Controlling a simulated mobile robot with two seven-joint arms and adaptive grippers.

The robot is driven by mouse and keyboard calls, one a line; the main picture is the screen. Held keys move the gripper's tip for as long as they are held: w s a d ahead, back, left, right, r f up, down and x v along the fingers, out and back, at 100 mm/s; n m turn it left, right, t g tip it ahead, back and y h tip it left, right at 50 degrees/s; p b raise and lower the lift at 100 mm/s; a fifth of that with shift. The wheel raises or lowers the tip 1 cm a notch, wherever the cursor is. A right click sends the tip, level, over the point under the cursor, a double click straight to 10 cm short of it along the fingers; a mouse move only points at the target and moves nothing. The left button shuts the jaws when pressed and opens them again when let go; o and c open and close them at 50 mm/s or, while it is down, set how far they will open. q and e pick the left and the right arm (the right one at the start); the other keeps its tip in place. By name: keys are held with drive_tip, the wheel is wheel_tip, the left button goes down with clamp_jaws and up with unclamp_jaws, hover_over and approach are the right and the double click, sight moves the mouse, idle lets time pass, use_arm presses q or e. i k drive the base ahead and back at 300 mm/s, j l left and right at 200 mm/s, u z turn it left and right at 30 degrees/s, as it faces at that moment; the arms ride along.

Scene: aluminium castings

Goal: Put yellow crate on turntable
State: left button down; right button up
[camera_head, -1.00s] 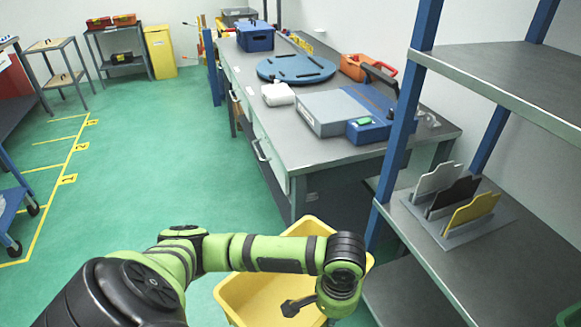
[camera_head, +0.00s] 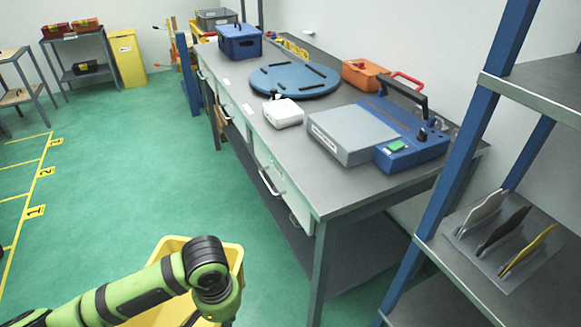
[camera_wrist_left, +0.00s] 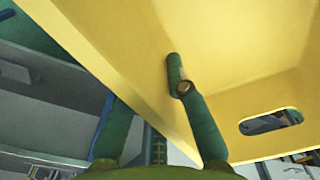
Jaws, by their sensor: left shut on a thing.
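The yellow crate (camera_head: 233,257) is at the bottom of the head view, in front of the workbench and partly hidden by my left arm. It also fills much of the left wrist view (camera_wrist_left: 235,60), with a hand slot in one wall. My left gripper (camera_wrist_left: 145,100) is shut on a wall of the crate, one finger inside and the other outside. The turntable (camera_head: 295,78) is a round blue disc with black bars, lying on the workbench beyond the crate. It has no crate on it. My right gripper is out of view.
On the workbench (camera_head: 262,123), a white box (camera_head: 283,114) sits before the turntable, a blue and grey device (camera_head: 355,135) nearer, an orange case (camera_head: 365,74) right, a blue box (camera_head: 240,42) behind. A blue-posted shelf (camera_head: 470,130) stands right. Green floor at left is open.

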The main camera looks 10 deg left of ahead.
sight(295, 75)
drive_tip(key=i+j+u, duration=0.25)
drive_tip(key=u, duration=0.25)
drive_tip(key=i+j+u, duration=0.3)
drive_tip(key=u, duration=0.2)
drive_tip(key=i+j+u, duration=0.15)
drive_tip(key=i+u, duration=0.2)
drive_tip(key=u, duration=0.15)
drive_tip(key=i+j+z, duration=0.1)
drive_tip(key=i+z, duration=0.25)
drive_tip(key=i+j+z, duration=0.3)
drive_tip(key=i, duration=0.15)
drive_tip(key=i+j+z, duration=0.2)
drive_tip(key=i+z, duration=0.15)
drive_tip(key=i+j+z, duration=0.2)
drive_tip(key=z, duration=0.2)
drive_tip(key=i+j+z, duration=0.15)
drive_tip(key=z, duration=0.25)
drive_tip(key=i+j+z, duration=0.1)
drive_tip(key=j+z, duration=0.55)
drive_tip(key=z, duration=0.15)
drive_tip(key=i, duration=0.05)
